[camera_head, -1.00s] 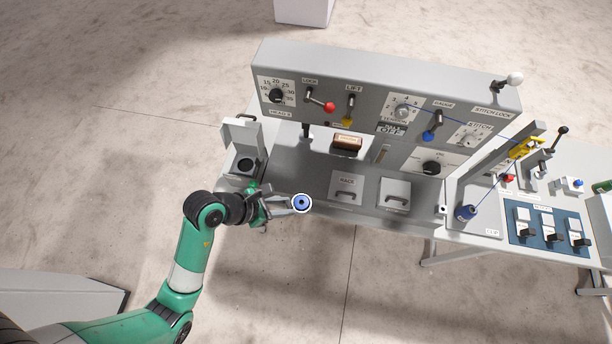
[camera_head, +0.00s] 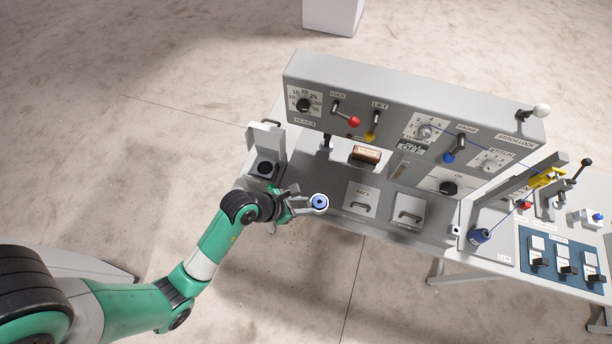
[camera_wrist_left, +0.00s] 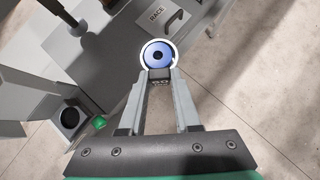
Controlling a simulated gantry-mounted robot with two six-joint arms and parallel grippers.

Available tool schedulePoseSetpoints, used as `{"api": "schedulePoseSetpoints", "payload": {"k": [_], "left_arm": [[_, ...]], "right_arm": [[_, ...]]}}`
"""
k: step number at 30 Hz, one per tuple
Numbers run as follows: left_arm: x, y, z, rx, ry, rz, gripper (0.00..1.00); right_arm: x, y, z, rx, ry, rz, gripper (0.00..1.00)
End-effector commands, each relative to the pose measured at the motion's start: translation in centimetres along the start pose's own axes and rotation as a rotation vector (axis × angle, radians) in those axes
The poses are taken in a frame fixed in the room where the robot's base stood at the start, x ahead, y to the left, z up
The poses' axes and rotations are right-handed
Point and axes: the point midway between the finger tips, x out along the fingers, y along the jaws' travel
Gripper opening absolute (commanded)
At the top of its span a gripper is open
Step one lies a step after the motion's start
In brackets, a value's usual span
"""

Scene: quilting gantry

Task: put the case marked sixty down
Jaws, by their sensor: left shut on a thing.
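The case marked sixty is a round piece with a white rim, a blue face and a dark centre hole (camera_head: 320,202). It also shows in the left wrist view (camera_wrist_left: 158,56), with a small dark tab below it that seems to read 60. My left gripper (camera_head: 303,205) is shut on the case and holds it up at the near edge of the grey machine (camera_head: 430,222). In the left wrist view the gripper's two fingers (camera_wrist_left: 160,90) meet at the tab. The right gripper is in neither view.
An open box with a dark round socket (camera_head: 265,168) stands left of the case. The machine's upright panel (camera_head: 390,105) carries knobs and levers. A plate marked RACE (camera_head: 361,190) lies to the right of the case. Floor (camera_head: 300,280) is clear in front.

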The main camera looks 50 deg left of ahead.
Motion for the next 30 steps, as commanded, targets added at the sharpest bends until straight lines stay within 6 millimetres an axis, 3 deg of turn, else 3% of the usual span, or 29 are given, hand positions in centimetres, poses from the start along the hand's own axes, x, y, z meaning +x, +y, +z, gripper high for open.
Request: {"api": "schedulePoseSetpoints", "payload": {"k": [1, 5, 14, 17, 21, 25, 30], "left_arm": [[0.7, 0.3, -0.4, 0.0, -0.004, 0.002, 0.0], [0.9, 0.7, -0.4, 0.002, -0.003, 0.003, 0.0], [3.3, 5.0, 0.1, -0.003, 0.001, 0.003, 0.0], [4.8, 7.1, 0.2, -0.002, 0.002, 0.004, 0.0], [7.8, 9.1, -1.0, -0.002, 0.003, 0.002, 0.0], [9.6, 10.3, -1.6, 0.0, 0.002, 0.001, 0.0], [10.0, 10.8, -1.6, 0.002, 0.001, 0.001, 0.0]], "right_arm": [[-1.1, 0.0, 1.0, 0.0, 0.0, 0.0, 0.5], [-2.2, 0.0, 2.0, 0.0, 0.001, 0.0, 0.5], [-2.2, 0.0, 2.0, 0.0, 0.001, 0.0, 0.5], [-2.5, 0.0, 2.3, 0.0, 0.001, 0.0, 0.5], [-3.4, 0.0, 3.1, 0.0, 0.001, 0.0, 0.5], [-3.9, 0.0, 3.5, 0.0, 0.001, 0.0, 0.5], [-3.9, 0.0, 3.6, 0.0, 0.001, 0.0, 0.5]]}}
